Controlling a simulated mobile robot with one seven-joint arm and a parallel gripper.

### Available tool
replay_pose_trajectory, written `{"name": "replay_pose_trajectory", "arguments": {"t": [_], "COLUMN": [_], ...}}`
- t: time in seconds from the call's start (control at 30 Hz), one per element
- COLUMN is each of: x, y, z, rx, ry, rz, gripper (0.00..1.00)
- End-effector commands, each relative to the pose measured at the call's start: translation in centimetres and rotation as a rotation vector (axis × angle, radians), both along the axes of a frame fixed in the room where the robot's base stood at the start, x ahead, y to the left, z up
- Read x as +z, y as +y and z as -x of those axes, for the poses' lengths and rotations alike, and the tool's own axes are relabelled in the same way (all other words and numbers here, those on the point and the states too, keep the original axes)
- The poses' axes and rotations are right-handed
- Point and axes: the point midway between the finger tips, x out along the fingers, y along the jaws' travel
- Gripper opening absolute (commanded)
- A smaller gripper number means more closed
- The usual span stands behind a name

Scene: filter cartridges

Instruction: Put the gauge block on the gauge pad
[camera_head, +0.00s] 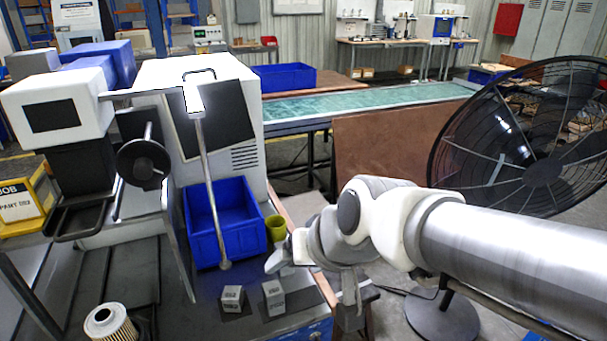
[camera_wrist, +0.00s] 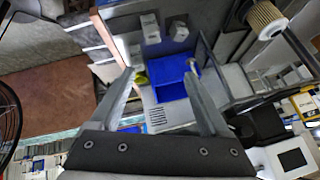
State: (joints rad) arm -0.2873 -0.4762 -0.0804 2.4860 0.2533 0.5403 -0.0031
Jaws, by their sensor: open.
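Two small grey blocks stand on the dark bench top: a shorter one (camera_head: 232,297) and, to its right, a taller one (camera_head: 273,294). I cannot tell which is the gauge block. Dark flat patches show around their bases; the patch under the shorter block (camera_head: 236,312) may be the gauge pad, but I cannot tell. In the wrist view the two blocks (camera_wrist: 150,28) (camera_wrist: 180,31) are near the top, beyond the fingertips. My gripper (camera_head: 313,280) is open and empty, just right of the taller block; its spread fingers also show in the wrist view (camera_wrist: 158,78).
A blue bin (camera_head: 205,245) and a yellow-green cup (camera_head: 276,228) stand behind the blocks. A slanted metal lever (camera_head: 208,190) hangs over the bench. A filter cartridge (camera_head: 110,325) stands at the front left. A large black fan (camera_head: 540,165) is at the right.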

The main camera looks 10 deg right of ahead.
Motion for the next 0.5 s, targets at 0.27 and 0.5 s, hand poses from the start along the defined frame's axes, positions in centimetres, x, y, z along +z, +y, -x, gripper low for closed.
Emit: {"name": "replay_pose_trajectory", "arguments": {"t": [0.27, 0.5], "x": [2.0, 2.2], "y": [-7.5, -9.5], "z": [5.6, 7.6], "rx": [-0.067, -0.098], "ry": [0.04, 0.068], "rz": [0.204, 0.27], "gripper": [0.8, 0.8]}}
